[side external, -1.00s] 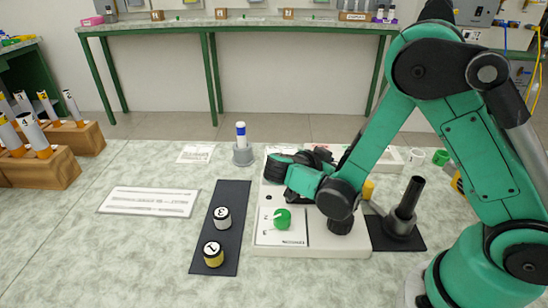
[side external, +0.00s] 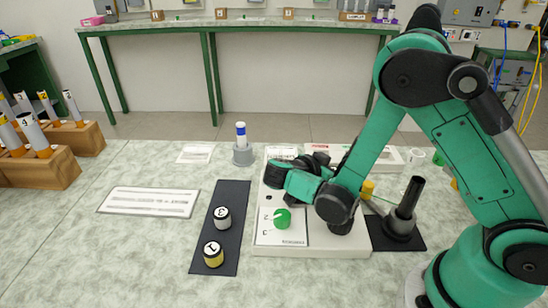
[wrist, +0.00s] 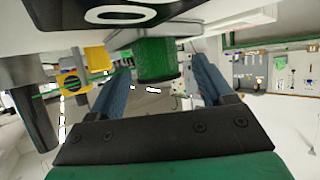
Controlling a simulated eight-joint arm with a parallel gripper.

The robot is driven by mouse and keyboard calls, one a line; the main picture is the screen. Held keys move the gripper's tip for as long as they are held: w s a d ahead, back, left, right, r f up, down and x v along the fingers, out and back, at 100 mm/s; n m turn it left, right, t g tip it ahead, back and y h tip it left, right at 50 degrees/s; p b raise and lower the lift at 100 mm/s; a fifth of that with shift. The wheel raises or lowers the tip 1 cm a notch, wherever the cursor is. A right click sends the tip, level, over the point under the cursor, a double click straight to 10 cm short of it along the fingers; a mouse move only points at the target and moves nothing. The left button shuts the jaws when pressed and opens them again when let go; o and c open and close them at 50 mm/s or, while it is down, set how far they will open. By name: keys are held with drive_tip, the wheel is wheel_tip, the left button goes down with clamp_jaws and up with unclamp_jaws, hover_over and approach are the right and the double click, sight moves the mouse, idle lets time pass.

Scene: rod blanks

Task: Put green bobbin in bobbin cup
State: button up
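A short green bobbin (side external: 282,218) stands on the white numbered plate in the side external view. A green cylinder, which looks like a bobbin, shows in the wrist view (wrist: 157,60) beyond and between the two blue fingers. My gripper (wrist: 160,65) is open, with a visible gap on each side of that cylinder. In the side view my gripper (side external: 274,173) points left, low over the white board behind the green bobbin; its fingertips are hard to make out. I cannot tell for certain which vessel is the bobbin cup; a small white cup (side external: 415,157) stands at the back right.
A black post on a base (side external: 404,212) stands right of the white board (side external: 335,245). A grey holder (side external: 243,157) with a blue-banded white rod is behind. A dark mat (side external: 232,195) carries two numbered cylinders at left. A yellow piece (side external: 368,188) stands near my wrist.

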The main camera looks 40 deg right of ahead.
drive_tip(key=shift+r, duration=0.1)
